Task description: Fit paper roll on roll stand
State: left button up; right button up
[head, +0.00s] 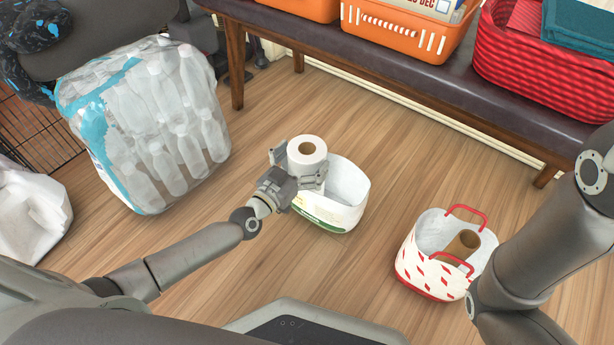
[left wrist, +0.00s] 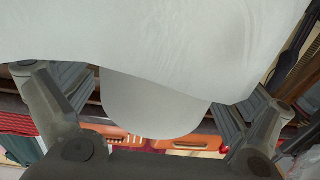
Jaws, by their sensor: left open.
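The white paper roll (head: 305,167) is upright in the head view, its brown core facing up. In the left wrist view the roll (left wrist: 170,50) is a large white shape between and beyond the spread fingers (left wrist: 152,105). Whether the fingers touch it is unclear. I see no roll stand I can identify; the roll and gripper may hide it. My right gripper is out of view.
The white bin (head: 345,182) stands on the wood floor behind the roll. A red-patterned bin (head: 422,270) holding a brown cardboard tube (head: 462,243) is at right. A bag of bottles (head: 150,125) is at left. A dark bench (head: 400,70) bears orange and red baskets.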

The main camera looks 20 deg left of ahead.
pick_arm(q)
jog(key=shift+c, duration=0.3)
jog(key=c, duration=1.2)
jog(key=shift+c, duration=0.3)
jog(key=shift+r, duration=0.15)
